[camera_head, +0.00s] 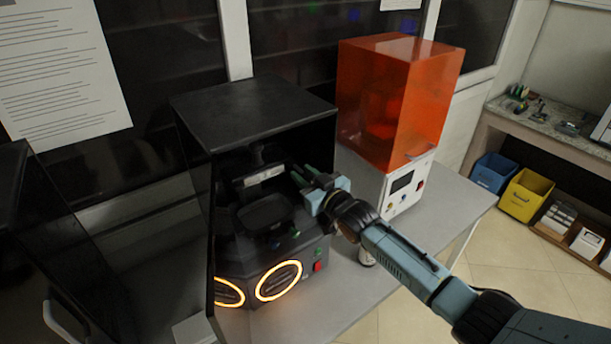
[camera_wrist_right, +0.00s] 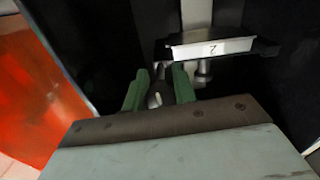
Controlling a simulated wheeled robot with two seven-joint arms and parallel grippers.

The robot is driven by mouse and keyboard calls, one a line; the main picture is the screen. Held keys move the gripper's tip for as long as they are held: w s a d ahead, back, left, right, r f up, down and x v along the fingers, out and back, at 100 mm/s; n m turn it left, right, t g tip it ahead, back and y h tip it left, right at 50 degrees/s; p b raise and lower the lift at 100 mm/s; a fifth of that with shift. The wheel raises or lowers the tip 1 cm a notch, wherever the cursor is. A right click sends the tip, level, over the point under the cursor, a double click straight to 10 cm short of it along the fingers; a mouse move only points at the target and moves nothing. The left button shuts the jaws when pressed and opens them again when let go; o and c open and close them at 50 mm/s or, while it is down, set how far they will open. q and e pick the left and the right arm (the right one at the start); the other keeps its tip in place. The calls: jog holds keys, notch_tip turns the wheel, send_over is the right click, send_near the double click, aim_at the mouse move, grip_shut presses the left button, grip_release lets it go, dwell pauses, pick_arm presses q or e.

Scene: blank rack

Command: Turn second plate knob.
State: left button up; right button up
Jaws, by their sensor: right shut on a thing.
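The build plate (camera_head: 262,177) is inside the black machine in the head view, with a pale label on its front. In the wrist view the plate (camera_wrist_right: 210,48) carries a label with a "2". My right gripper (camera_head: 303,176) reaches into the machine from the right, just right of the plate. Its green fingers (camera_wrist_right: 159,78) stand on both sides of a small pale knob (camera_wrist_right: 156,98), shut on it, with the fingers hiding much of it. The knob's exact turn angle cannot be told. My left gripper is not in view.
The black machine (camera_head: 250,108) has a dark top, side panels and glowing orange rings at its front. A dark vat (camera_head: 266,212) lies below the plate. An orange-covered machine (camera_head: 398,95) stands close on the right. The grey table (camera_head: 455,200) has free room at its right end.

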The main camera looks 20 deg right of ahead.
dwell(0.4)
jog(key=o, duration=1)
jog(key=shift+s, duration=0.1)
jog(key=b+v, duration=0.1)
jog(key=v, duration=1.2)
jog(key=shift+s, duration=0.15)
